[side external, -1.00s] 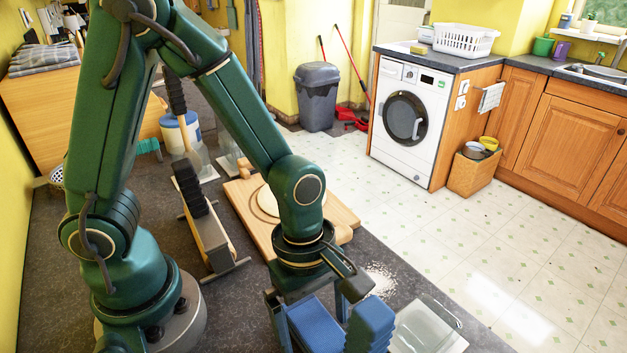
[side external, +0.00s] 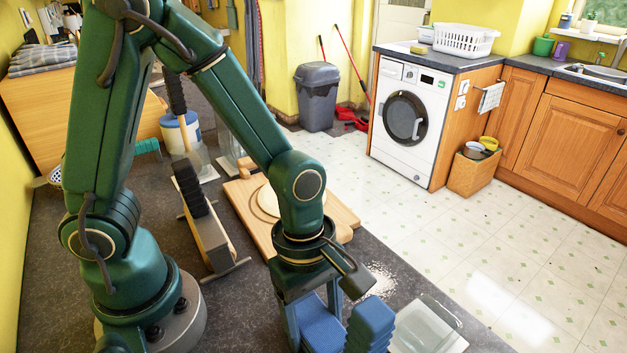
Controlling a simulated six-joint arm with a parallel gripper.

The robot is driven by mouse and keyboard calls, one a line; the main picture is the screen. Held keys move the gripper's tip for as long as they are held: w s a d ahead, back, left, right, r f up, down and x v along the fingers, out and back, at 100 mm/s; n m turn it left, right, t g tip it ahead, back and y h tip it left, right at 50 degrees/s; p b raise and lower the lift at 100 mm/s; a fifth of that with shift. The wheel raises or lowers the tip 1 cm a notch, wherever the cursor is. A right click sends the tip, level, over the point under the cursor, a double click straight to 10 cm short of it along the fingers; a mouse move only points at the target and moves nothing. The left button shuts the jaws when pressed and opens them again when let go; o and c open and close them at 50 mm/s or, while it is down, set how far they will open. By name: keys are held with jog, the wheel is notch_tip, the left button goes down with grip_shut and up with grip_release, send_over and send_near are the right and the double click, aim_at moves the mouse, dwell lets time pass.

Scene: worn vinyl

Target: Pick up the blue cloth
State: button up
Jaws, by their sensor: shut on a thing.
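The blue cloth (side external: 321,328) is at the bottom of the side external view, between the fingers of my gripper (side external: 312,325). My gripper points down and is shut on the cloth. The fingertips and the lower part of the cloth run toward the bottom edge, so I cannot tell whether the cloth touches the counter. A stack of folded darker blue cloths (side external: 371,325) stands just to the right of the gripper, close beside it.
A clear glass dish (side external: 430,325) sits right of the blue stack. Behind the gripper lie a wooden board (side external: 340,215) with a pale round plate (side external: 268,202) on it. A wooden rack with black pieces (side external: 215,240) stands to the left. White spilled grains (side external: 380,280) lie near the counter edge.

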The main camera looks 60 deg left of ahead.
aim_at(318, 323)
jog(key=shift+r, duration=0.5)
notch_tip(318, 323, up, 2)
jog(key=shift+w+r, duration=0.1)
jog(key=w+a+r, duration=0.1)
jog(key=a+r, duration=0.6)
jog(key=a, duration=0.4)
jog(key=shift+w+a, duration=0.2)
jog(key=shift+a, duration=0.15)
jog(key=o, duration=0.7)
jog(key=c, duration=0.6)
jog(key=shift+o, duration=0.2)
jog(key=w+d+n, duration=0.2)
jog(key=w+d, duration=0.1)
jog(key=w, duration=0.5)
jog(key=w+d+f+m, duration=0.2)
jog(key=w+d+f, duration=0.1)
jog(key=d, duration=0.3)
jog(key=shift+d+f, duration=0.2)
jog(key=shift+f, duration=0.3)
